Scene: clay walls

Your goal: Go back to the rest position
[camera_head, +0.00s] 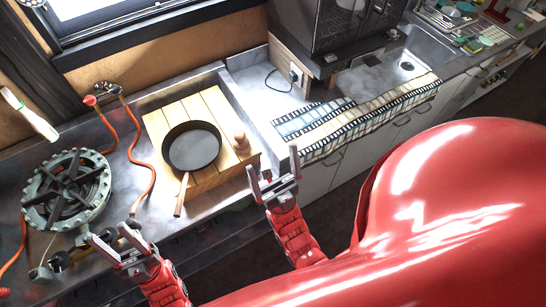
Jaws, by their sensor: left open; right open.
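My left gripper (113,240) is open and empty, in front of the metal counter near the gas burner, at the lower left. My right gripper (272,168) is open and empty, in front of the counter edge, right of the wooden board (213,100). A dark frying pan (191,147) sits on the board, its wooden handle pointing toward the front. A small wooden shaker-like object (241,144) stands on the board just right of the pan. Both grippers appear apart from these things.
A gas burner (66,188) with red hoses is at the left. A film-strip patterned cloth (352,118) lies along the counter at the right. A dark oven-like appliance (345,25) and a sink (405,65) are behind it. Dark floor shows in front of the cabinets.

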